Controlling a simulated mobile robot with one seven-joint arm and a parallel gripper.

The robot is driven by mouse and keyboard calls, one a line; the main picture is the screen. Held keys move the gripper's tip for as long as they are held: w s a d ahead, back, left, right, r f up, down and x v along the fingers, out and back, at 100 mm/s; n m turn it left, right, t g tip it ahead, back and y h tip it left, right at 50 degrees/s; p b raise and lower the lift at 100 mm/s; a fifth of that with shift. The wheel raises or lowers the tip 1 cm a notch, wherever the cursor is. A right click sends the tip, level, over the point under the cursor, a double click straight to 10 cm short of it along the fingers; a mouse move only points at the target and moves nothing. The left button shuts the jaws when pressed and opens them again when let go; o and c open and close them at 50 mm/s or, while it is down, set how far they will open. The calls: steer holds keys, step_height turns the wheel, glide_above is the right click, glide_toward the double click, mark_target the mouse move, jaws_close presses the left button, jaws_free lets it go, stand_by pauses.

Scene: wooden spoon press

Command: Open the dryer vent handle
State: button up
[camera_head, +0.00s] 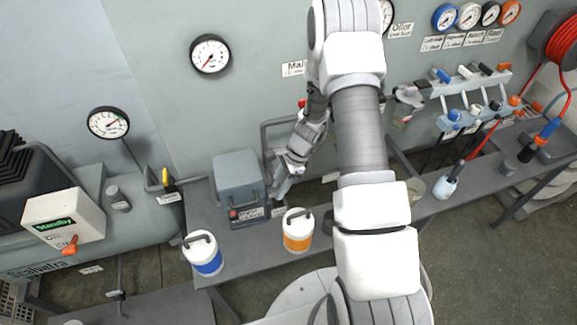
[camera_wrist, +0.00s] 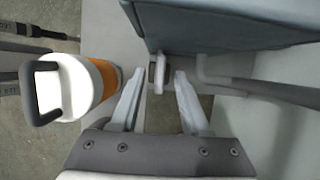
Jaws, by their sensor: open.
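My gripper (camera_head: 278,182) reaches down beside the right side of a grey box (camera_head: 238,178) on the bench, with its fingers spread. In the wrist view my gripper (camera_wrist: 159,76) is open. A small light-grey handle-like part (camera_wrist: 158,74) shows just beyond and between the fingertips, at the edge of the grey box (camera_wrist: 230,22). I cannot tell whether a finger touches it. It may be the dryer vent handle, but no label readable here confirms that. In the head view this part is not clear behind my gripper.
An orange-banded canister (camera_head: 298,230) stands close to my gripper, with its dark handle (camera_wrist: 40,95) at left in the wrist view. A blue-banded canister (camera_head: 203,253) stands further left. Grey pipes (camera_wrist: 262,88) run at right in the wrist view. A yellow-handled valve (camera_head: 167,179) is left.

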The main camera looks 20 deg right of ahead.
steer(key=v, duration=1.6)
steer(key=shift+r, duration=0.25)
steer(key=s+a+r+n+t+h, duration=0.15)
steer(key=s+r+n, duration=0.25)
steer(key=r, duration=0.4)
steer(key=s+a+r+n+h, duration=0.1)
steer(key=s+a+r+n, duration=0.25)
steer(key=r, duration=0.45)
steer(key=s+r+n+t+h, duration=0.1)
steer(key=s+r+n+t, duration=0.1)
steer(key=s+r+n, duration=0.2)
steer(key=s+a+r+n+t+h, duration=0.1)
steer(key=s+r+n, duration=0.3)
steer(key=s, duration=0.5)
steer(key=shift+s+a+n+t, duration=0.35)
steer(key=shift+n+t, duration=0.2)
steer(key=shift+n, duration=0.6)
